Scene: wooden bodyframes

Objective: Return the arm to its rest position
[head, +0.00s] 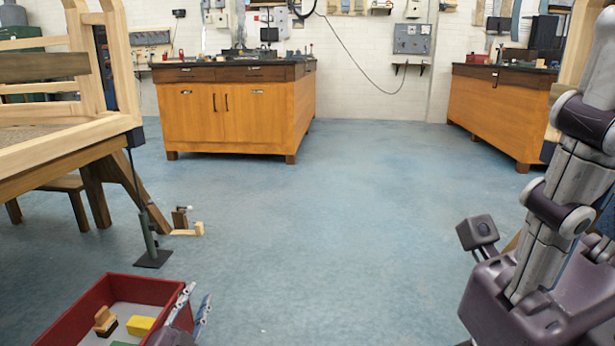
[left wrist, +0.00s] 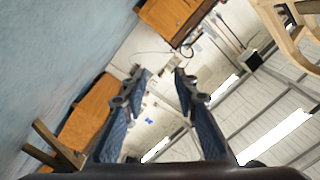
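My left gripper (head: 192,308) shows at the bottom of the head view, beside the right end of a red tray. Its fingers also show in the left wrist view (left wrist: 158,76); they stand apart with nothing between them, so it is open and empty. The left wrist view is tilted and looks past the fingers to the wall and ceiling. My right arm (head: 560,190) rises along the right edge of the head view. Its gripper is out of view.
The red tray (head: 68,322) holds a yellow block (head: 140,325) and other small blocks. A wooden frame (head: 105,60) on a bench stands at left, with a stand (head: 150,240) near it. Wooden cabinets (head: 235,110) (head: 495,112) stand behind. The middle floor is clear.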

